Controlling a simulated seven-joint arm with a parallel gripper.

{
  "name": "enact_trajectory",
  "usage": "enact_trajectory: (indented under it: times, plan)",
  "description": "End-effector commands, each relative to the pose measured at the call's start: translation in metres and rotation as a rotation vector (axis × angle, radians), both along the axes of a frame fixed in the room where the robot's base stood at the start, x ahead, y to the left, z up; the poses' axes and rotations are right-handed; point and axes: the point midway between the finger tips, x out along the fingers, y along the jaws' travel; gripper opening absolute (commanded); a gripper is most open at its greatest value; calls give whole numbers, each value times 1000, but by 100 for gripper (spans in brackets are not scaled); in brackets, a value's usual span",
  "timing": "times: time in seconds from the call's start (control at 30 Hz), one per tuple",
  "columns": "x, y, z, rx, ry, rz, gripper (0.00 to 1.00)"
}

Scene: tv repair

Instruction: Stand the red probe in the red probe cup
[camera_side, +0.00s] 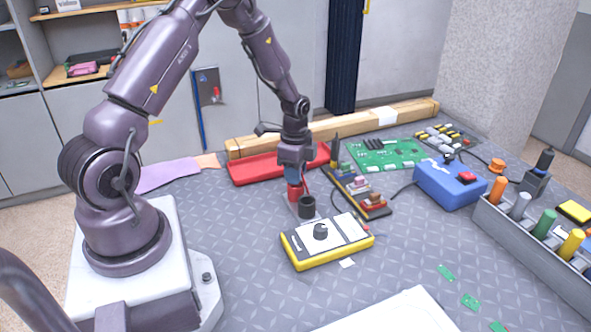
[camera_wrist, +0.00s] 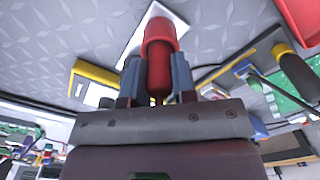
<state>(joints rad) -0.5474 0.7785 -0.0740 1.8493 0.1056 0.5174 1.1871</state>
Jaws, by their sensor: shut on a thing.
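My gripper (camera_side: 294,172) points down over the probe stand and is shut on the red probe (camera_wrist: 158,76). In the wrist view the probe lies between the two fingers, its far end lined up with the wider red probe cup (camera_wrist: 160,34). The probe seems to reach into the cup's mouth, but I cannot tell how deep. In the side view the red cup (camera_side: 294,190) is directly beneath the fingers and the probe is mostly hidden. The black cup (camera_side: 307,207) stands just right of it on the same pale plate.
A yellow multimeter (camera_side: 328,243) lies in front of the cups. A red tray (camera_side: 268,168) is behind, and a tool rack (camera_side: 362,197) stands close on the right. A blue box (camera_side: 450,184) and green circuit board (camera_side: 378,153) are farther right.

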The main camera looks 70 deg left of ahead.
Motion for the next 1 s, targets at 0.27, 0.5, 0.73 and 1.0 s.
enact_trajectory:
  times: [0.27,0.5,0.73,1.0]
  plan:
    - [0,0,0,0,0,0,55]
    - [0,0,1,0,-1,0,55]
    - [1,0,28,3,-6,0,55]
    - [1,1,88,2,-6,1,55]
